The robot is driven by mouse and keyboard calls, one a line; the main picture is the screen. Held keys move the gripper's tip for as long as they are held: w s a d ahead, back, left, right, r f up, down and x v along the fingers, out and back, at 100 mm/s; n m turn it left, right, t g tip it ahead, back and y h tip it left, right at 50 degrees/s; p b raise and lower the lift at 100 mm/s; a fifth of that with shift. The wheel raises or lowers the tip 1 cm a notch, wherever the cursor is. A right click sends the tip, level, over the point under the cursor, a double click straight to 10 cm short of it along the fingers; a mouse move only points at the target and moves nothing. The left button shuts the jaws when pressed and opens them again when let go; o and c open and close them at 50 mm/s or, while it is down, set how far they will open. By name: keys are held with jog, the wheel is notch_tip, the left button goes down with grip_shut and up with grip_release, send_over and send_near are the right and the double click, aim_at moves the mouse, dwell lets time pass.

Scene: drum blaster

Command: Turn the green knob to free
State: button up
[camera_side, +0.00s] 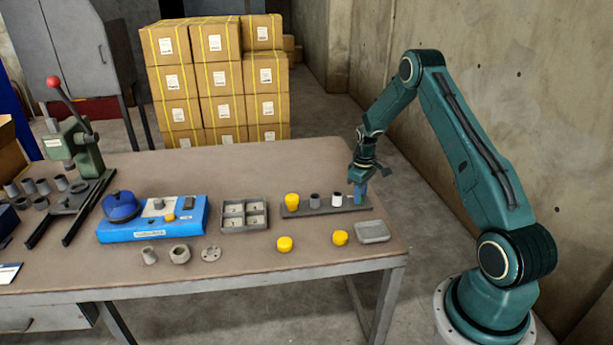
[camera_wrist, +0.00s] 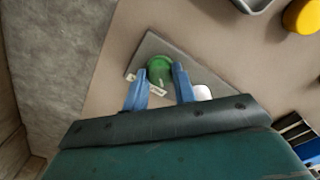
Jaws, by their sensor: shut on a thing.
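I cannot read the label or tell the knob's setting.
On the strip stand a yellow cap (camera_side: 292,200), a grey cylinder (camera_side: 314,200) and a white cylinder (camera_side: 337,200). A grey tray (camera_side: 372,232) and two loose yellow caps (camera_side: 284,244) lie in front. A divided tray (camera_side: 244,214) and a blue device (camera_side: 150,222) stand to the left.

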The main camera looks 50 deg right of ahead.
dwell(0.3)
jog(key=o, duration=1)
notch_tip(320, 180, up, 14)
jog(key=shift+f, duration=0.1)
dwell(0.4)
